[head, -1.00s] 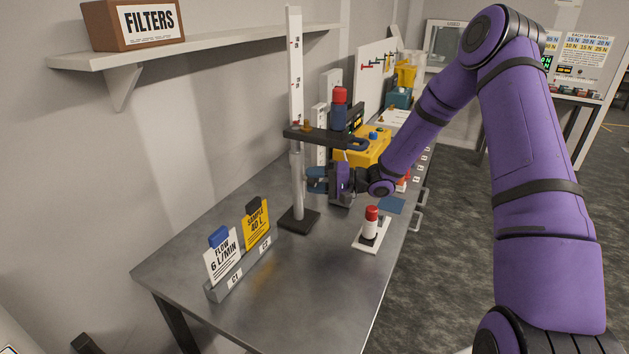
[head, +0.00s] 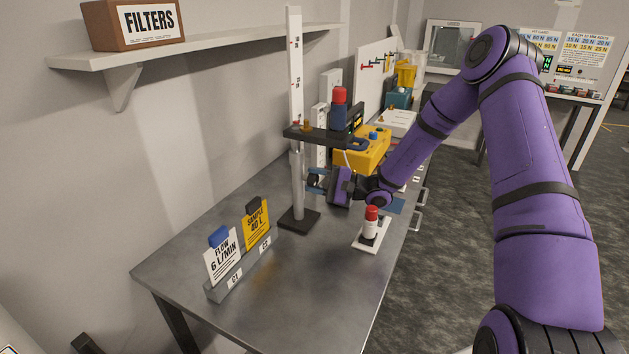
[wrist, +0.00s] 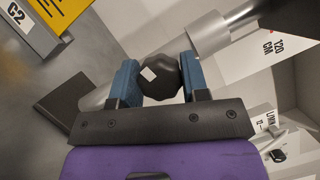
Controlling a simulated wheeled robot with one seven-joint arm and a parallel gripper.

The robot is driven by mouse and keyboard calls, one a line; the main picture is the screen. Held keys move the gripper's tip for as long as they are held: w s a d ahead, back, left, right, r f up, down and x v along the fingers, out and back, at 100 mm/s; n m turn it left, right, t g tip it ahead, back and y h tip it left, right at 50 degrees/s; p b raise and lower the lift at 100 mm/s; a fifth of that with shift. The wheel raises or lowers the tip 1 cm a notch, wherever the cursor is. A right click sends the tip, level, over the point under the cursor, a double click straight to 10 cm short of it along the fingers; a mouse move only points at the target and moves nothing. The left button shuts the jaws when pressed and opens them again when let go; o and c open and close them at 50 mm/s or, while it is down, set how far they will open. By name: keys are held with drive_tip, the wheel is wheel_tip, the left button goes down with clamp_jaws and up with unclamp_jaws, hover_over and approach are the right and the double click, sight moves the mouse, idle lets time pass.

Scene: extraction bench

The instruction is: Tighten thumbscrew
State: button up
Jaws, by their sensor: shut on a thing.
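A dark lobed thumbscrew knob (wrist: 160,77) with a small white mark on its face sits between the two blue fingers of my gripper (wrist: 157,82) in the wrist view. The fingers are shut on it. In the head view my gripper (head: 318,181) is beside the silver post (head: 297,188) of a stand, below its dark shelf arm (head: 322,136). There the knob is too small and covered to make out. The stand's black base (head: 299,220) rests on the bench; the silver post also shows in the wrist view (wrist: 206,36).
A yellow instrument (head: 365,150) is behind my gripper. A card holder (head: 238,276) with two cards is at the front left. The front of the bench (head: 315,290) is clear.

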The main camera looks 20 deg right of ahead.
drive_tip(key=o, duration=0.9)
drive_tip(key=v, duration=1.1)
